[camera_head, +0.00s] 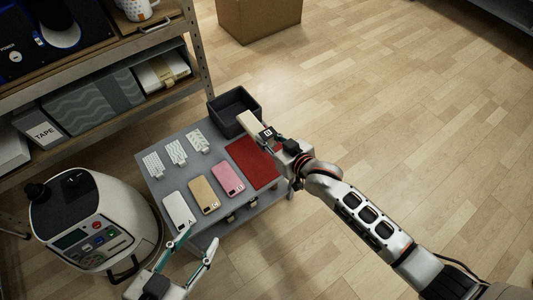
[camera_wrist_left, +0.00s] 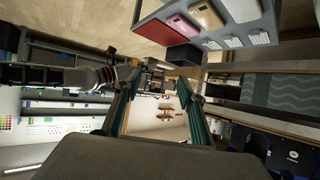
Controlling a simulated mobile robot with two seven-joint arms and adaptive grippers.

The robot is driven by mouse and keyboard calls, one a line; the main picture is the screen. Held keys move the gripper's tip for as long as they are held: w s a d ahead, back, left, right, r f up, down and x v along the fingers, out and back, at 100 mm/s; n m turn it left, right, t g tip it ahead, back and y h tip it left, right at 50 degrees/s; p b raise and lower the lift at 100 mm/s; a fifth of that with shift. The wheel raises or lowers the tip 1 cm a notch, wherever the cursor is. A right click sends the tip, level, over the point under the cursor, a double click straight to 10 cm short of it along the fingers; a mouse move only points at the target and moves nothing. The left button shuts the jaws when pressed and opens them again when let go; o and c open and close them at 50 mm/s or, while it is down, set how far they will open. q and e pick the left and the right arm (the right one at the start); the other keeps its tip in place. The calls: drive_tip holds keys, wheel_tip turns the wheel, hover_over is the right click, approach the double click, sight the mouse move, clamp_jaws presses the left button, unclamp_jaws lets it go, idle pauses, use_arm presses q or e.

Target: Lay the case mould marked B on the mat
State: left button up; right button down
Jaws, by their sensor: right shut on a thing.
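My right gripper (camera_head: 268,134) is shut on a pale beige piece (camera_head: 249,122). It holds the piece above the far edge of the red mat (camera_head: 262,170), close to the black bin. I cannot read a B on the piece. White (camera_head: 177,209), gold (camera_head: 203,193) and pink (camera_head: 227,177) phone-shaped pieces lie in a row on the grey table (camera_head: 150,190). The white one seems marked A and the gold one C; the pink one's letter is unclear. My left gripper (camera_head: 202,237) is open and empty at the table's front edge; its spread fingers show in the left wrist view (camera_wrist_left: 159,77).
Several white patterned pieces (camera_head: 176,152) lie at the back of the table. An open black bin (camera_head: 234,112) stands at its far corner. A white machine (camera_head: 92,220) stands at the left, a loaded shelf (camera_head: 90,100) behind. The floor at the right is clear.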

drive_tip(key=b, duration=0.2)
hover_over(267, 162)
drive_tip(key=f, duration=0.6)
drive_tip(key=shift+s+f, duration=0.3)
drive_tip(key=shift+f, duration=0.05)
drive_tip(key=shift+w+f+b, duration=0.1)
drive_tip(key=shift+f+b, duration=0.2)
drive_tip(key=shift+w+f, duration=0.1)
drive_tip(key=f+b, duration=0.2)
drive_tip(key=f, duration=0.2)
drive_tip(key=shift+s, duration=0.2)
drive_tip(key=shift+w+f, duration=0.1)
drive_tip(key=shift+f, duration=0.1)
drive_tip(key=shift+w+r, duration=0.15)
drive_tip(key=shift+r, duration=0.2)
drive_tip(key=shift+f, duration=0.15)
drive_tip(key=c, duration=2.3)
unclamp_jaws()
drive_tip(key=shift+f, duration=0.2)
drive_tip(key=o, duration=0.4)
use_arm(q)
drive_tip(key=d+n, duration=0.1)
drive_tip(key=d, duration=0.1)
drive_tip(key=d+n+h, duration=0.1)
drive_tip(key=d+n, duration=0.2)
drive_tip(key=shift+s+d+r+t+h, duration=0.25)
drive_tip(key=shift+d+t+h, duration=0.05)
drive_tip(key=shift+t, duration=0.1)
use_arm(e)
drive_tip(key=shift+r, duration=0.1)
